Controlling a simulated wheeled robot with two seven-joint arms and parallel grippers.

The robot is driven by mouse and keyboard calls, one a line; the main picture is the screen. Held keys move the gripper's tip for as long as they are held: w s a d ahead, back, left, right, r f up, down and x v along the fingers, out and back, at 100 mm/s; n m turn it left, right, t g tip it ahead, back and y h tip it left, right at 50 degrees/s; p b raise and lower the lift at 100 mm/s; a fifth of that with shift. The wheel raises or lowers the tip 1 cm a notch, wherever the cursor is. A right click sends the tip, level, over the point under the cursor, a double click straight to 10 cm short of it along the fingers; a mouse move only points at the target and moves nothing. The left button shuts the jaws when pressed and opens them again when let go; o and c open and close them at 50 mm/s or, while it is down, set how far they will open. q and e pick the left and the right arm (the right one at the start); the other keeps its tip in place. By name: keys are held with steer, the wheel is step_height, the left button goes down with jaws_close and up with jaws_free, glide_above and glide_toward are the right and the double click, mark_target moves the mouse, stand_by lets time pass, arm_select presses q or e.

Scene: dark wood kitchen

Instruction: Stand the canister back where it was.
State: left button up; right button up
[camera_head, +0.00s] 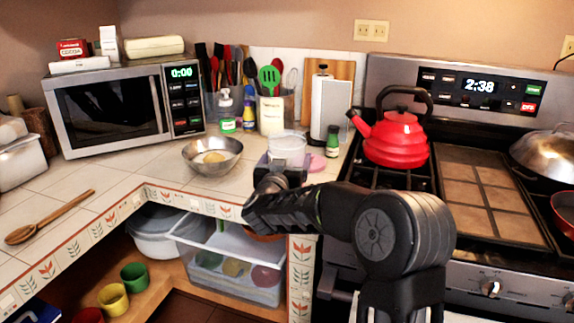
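A translucent whitish canister (287,147) shows on the counter side of my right gripper, near the counter's front corner. My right gripper (284,166) is directly in front of its lower part, with the arm coming in from the lower right. The wrist hides the fingers and the canister's base. I cannot tell whether the fingers grip it or whether it rests on the counter. A flat pink disc (316,163) lies on the counter just right of the canister. My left gripper is not in view.
A metal bowl (212,156) stands left of the canister. A small green bottle (333,140), a paper towel holder (330,108) and utensil crocks (275,112) stand behind. The stove with a red kettle (397,140) is at right. Counter (120,165) left of the bowl is free.

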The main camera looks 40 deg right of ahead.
steer(key=shift+f, duration=0.35)
steer(key=o, duration=1.8)
steer(key=shift+f, duration=0.25)
steer(key=shift+r, duration=0.1)
steer(key=shift+s+a+r, duration=0.1)
steer(key=v, duration=1.1)
steer(key=shift+s+a, duration=0.25)
steer(key=shift+s, duration=0.1)
